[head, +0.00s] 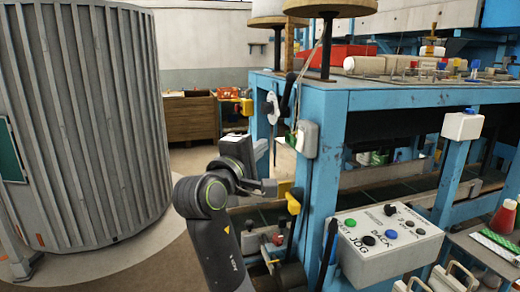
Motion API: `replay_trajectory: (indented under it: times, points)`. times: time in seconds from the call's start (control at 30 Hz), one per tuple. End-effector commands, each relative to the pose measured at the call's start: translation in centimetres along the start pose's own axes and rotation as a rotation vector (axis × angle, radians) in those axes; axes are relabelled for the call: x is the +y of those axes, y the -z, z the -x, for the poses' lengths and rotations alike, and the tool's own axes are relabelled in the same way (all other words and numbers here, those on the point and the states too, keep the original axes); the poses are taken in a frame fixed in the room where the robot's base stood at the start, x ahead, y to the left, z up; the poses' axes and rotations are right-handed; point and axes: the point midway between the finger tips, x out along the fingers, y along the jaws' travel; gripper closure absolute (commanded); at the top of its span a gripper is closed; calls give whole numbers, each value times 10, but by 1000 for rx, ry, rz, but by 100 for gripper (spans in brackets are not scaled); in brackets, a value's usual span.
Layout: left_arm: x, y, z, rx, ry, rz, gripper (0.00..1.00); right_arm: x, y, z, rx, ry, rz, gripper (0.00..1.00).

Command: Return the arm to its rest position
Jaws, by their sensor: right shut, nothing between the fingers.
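My right arm (207,200) rises from the bottom middle of the head view, bent at a dark joint with a green ring. Its wrist is folded up and back in front of the blue machine frame. My right gripper (268,187) points to the right, shut and empty, close in the picture to a yellow part (285,190). I cannot tell whether they touch. My left gripper is not in view.
A blue machine frame (330,120) fills the right side, with a white control box (388,242) low in front. A large ribbed grey cylinder (85,120) stands at the left. Open floor (150,262) lies between. A wooden crate (190,117) stands behind.

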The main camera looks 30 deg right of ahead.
Motion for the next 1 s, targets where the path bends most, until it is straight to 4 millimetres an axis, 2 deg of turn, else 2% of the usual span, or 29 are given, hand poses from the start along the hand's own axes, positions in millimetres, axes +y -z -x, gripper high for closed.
replay_trajectory:
  times: [0.33,0.47,0.57,0.73,0.87,1.0]
  points:
    - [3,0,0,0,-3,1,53,-1,0,0,1,1,0,100]
    - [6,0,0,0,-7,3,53,-20,1,-3,19,27,-13,100]
    - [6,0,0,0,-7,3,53,-59,0,-8,57,85,-49,100]
    - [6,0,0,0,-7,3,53,-153,-10,-8,131,248,-153,100]
    - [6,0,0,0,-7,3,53,-222,-27,2,166,391,-243,100]
    - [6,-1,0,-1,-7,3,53,-290,-54,23,174,558,-336,100]
